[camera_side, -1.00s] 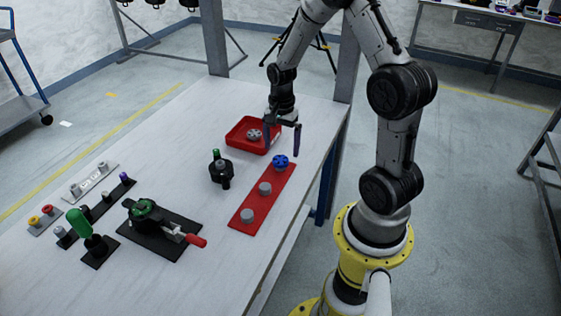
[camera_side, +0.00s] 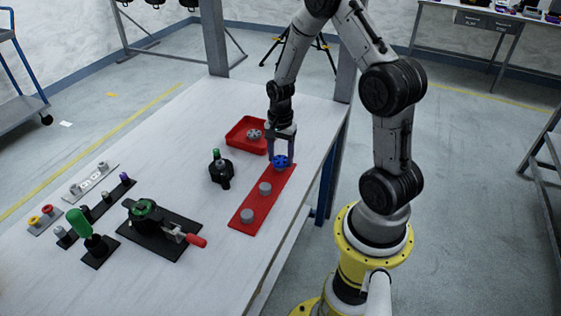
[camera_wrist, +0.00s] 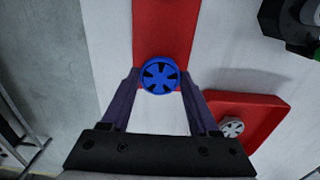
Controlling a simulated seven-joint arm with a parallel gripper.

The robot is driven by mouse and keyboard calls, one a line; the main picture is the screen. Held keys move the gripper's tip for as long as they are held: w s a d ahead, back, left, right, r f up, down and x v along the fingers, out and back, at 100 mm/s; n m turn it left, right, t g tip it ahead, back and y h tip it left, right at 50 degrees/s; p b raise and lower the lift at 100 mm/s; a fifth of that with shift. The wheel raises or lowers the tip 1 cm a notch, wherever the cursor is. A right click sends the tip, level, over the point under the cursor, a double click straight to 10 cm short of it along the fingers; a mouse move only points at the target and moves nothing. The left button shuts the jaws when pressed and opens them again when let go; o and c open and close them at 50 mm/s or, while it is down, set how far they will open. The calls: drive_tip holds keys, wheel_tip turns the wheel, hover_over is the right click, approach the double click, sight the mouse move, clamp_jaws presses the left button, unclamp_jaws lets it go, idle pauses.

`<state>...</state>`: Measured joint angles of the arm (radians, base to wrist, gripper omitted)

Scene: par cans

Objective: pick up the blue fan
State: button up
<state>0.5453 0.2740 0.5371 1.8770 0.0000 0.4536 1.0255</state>
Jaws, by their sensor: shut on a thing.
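The blue fan (camera_side: 281,161) is a small round wheel with dark slots at the far end of the red strip (camera_side: 256,206). In the wrist view the blue fan (camera_wrist: 160,75) lies between the fingertips of my gripper (camera_wrist: 159,78), which touch its two sides. My gripper (camera_side: 281,163) points down over it and is shut on the fan. The fan appears still at the end of the strip; I cannot tell whether there is a gap beneath it.
Two grey round parts (camera_side: 265,188) stand on the red strip. A red tray (camera_side: 238,146) holding a grey fan (camera_side: 254,134) is just beyond. A black fixture (camera_side: 221,172) stands left of the strip.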

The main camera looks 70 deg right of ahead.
drive_tip(key=shift+c, duration=1.3)
drive_tip(key=shift+r, duration=0.15)
